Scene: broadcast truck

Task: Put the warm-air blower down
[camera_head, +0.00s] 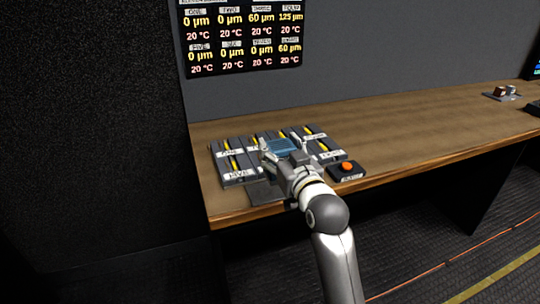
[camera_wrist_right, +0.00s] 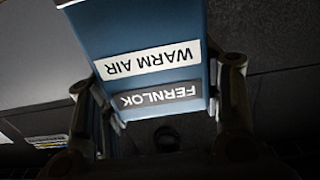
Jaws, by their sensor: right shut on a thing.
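The warm-air blower (camera_wrist_right: 150,40) is a blue box with a white "WARM AIR" label and a dark "FERNLOK" label, both upside down in the right wrist view. In the head view the blower (camera_head: 281,146) is a small blue shape over the bank of labelled modules. My right gripper (camera_wrist_right: 160,105) is shut on the blower, with a finger on each side of it. In the head view the right gripper (camera_head: 284,155) hides the middle of the modules. I cannot tell how high the blower is above them. My left gripper is not in view.
Several dark modules with yellow marks and white labels (camera_head: 238,168) sit at the desk's left end. An orange button box (camera_head: 347,170) is right of them. A dark flat pad (camera_head: 264,193) lies in front. A readout screen (camera_head: 243,38) hangs behind.

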